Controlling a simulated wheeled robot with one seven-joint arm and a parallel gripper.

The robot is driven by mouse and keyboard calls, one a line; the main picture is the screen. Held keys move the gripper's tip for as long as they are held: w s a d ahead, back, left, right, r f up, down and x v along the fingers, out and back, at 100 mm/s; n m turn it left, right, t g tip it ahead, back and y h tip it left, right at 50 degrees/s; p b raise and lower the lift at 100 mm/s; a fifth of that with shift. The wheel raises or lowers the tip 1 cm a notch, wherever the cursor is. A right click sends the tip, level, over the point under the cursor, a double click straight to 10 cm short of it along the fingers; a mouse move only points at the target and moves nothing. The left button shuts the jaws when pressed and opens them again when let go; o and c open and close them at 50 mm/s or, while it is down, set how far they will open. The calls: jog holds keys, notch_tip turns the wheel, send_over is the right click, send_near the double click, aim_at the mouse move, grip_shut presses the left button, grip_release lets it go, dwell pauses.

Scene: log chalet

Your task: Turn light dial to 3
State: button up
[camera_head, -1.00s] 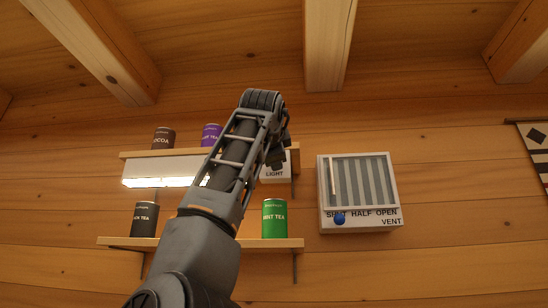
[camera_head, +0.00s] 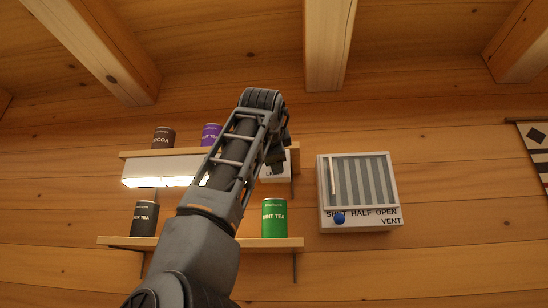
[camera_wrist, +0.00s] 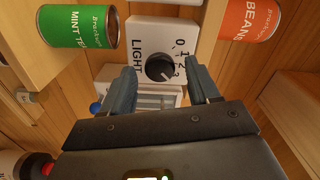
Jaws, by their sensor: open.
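The light panel is a white box marked LIGHT (camera_wrist: 138,52) with a round black dial (camera_wrist: 159,68) and the numbers 0 to 3 beside it in the wrist view. The dial's pointer is hard to read; it seems to face the higher numbers. My gripper (camera_wrist: 160,73) is open, with one finger on each side of the dial. I cannot tell whether the fingers touch it. In the head view my arm and gripper (camera_head: 277,152) hide most of the light panel (camera_head: 274,172). The light strip (camera_head: 150,182) under the upper shelf glows.
A green mint tea can (camera_head: 274,218) and a black tea can (camera_head: 145,219) stand on the lower shelf (camera_head: 118,243). Cocoa (camera_head: 163,138) and purple (camera_head: 211,135) cans stand on the upper shelf (camera_head: 135,154). A vent box (camera_head: 387,170) with a blue knob (camera_head: 339,218) hangs at right.

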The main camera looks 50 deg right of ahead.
jog(key=b+v, duration=0.2)
jog(key=v, duration=0.5)
jog(key=shift+s+a, duration=0.25)
